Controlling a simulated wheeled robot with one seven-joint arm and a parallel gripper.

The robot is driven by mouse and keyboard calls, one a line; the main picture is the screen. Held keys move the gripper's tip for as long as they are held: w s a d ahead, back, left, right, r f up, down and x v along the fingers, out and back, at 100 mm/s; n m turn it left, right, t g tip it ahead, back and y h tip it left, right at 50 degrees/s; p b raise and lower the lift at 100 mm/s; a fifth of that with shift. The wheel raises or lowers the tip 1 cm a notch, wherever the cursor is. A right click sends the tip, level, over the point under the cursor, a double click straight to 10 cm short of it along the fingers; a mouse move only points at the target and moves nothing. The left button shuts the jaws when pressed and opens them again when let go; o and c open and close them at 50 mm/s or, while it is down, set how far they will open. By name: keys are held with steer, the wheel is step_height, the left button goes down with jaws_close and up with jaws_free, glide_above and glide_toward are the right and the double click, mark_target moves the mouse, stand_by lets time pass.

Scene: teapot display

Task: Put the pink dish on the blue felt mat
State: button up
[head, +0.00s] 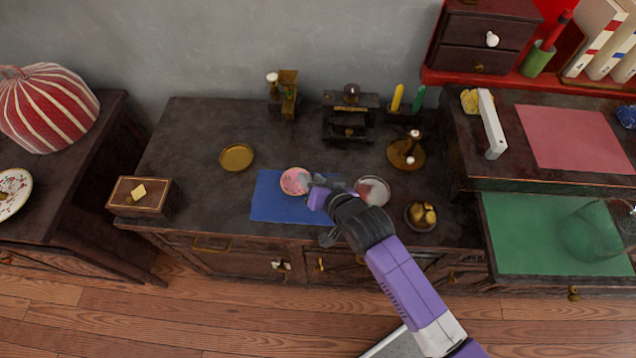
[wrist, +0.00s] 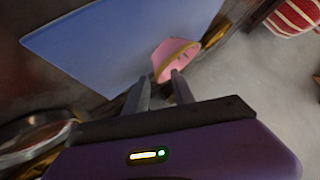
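The pink dish (head: 293,182) overlaps the far edge of the blue felt mat (head: 275,208) in the head view, left of my gripper (head: 317,181). In the wrist view the pink dish (wrist: 170,54) shows just beyond the fingertips, nearer the right finger, overlapping the edge of the blue mat (wrist: 105,45). My gripper (wrist: 160,80) is open, with a clear gap between its two fingers. I cannot tell whether a finger touches the dish, or whether its whole base lies on the mat. My arm partly covers the mat's right side.
A pale round dish (head: 373,191) stands right of my gripper, with a bowl of golden pieces (head: 420,215) beyond it. A brass plate (head: 236,157) lies behind the mat at left. A wooden box (head: 140,197) stands at the cabinet's left end. Bare cabinet top separates them.

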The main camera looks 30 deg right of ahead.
steer(key=s+r+n+t, duration=0.1)
steer(key=s+r+n, duration=0.1)
steer(key=s+r, duration=0.4)
steer(key=s+a+r+n+t, duration=0.1)
steer(key=s+r, duration=0.5)
steer(key=s, duration=1)
steer(key=s+a+r+n+t, duration=0.1)
steer(key=s+r+n, duration=0.3)
steer(key=s, duration=0.8)
step_height(320, 180, up, 2)
steer(key=shift+r, duration=0.25)
